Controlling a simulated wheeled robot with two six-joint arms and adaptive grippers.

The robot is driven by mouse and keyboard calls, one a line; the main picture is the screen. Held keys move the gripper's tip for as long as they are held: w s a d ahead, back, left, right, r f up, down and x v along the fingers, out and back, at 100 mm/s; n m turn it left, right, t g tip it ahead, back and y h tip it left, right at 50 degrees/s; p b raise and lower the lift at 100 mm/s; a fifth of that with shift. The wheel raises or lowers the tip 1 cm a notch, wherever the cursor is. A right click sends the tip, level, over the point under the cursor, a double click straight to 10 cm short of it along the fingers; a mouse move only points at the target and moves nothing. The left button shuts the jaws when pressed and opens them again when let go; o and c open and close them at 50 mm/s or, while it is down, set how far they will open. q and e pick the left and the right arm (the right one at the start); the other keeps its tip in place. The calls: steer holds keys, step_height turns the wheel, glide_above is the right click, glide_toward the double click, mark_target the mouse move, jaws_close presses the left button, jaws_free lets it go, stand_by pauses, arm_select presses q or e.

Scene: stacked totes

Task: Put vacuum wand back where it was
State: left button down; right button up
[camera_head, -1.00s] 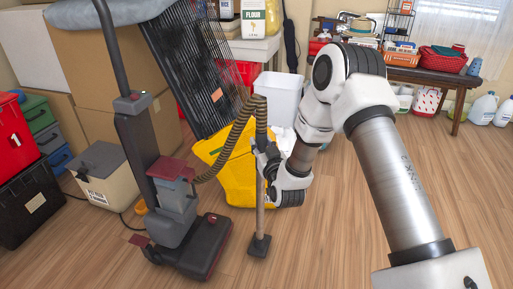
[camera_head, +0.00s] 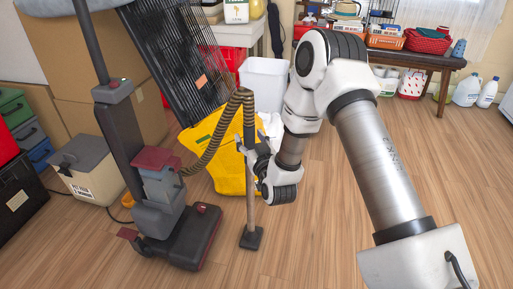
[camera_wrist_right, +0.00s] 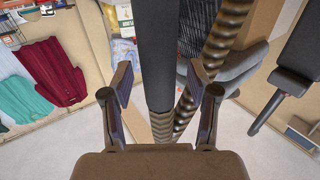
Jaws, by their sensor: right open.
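The vacuum wand (camera_head: 250,205) is a thin upright pole with a dark flat foot on the wood floor. A ribbed hose (camera_head: 213,141) arcs from its top to the upright vacuum (camera_head: 158,186), which stands just left of it. My right gripper (camera_head: 256,149) is at the wand's mid-height, coming from the right. In the right wrist view my gripper (camera_wrist_right: 160,95) is open, with one finger on each side of the wand (camera_wrist_right: 157,60); I cannot tell whether either finger touches it. The hose also passes close to the right finger there. My left gripper is not in view.
A yellow tote (camera_head: 228,172) stands right behind the wand, with a white bin (camera_head: 264,80) farther back. A grey-lidded box (camera_head: 88,168) is left of the vacuum. Open floor lies in front and to the right, up to a wooden table (camera_head: 440,62).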

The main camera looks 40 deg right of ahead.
steer(key=p+v, duration=0.2)
steer(key=v, duration=0.8)
steer(key=s+a+f+n+g+y, duration=0.1)
steer(key=s+a+f+g+y, duration=0.2)
steer(key=f, duration=0.5)
steer(key=s+a+f+n+g+y, duration=0.1)
steer(key=s+a+f+g, duration=0.35)
steer(key=f, duration=0.45)
steer(key=s+a+f+g, duration=0.1)
steer(key=s+f+g, duration=0.2)
steer(key=s, duration=0.3)
steer(key=s+a+f+g, duration=0.1)
steer(key=s+f+g, duration=0.2)
steer(key=s, duration=0.3)
steer(key=s+a+f+g+y, duration=0.1)
steer(key=s+f+g, duration=0.2)
steer(key=s, duration=0.3)
steer(key=shift+s+n+g, duration=0.35)
steer(key=shift+n+g, duration=0.05)
steer(key=shift+g, duration=0.05)
steer(key=shift+w+a, duration=0.1)
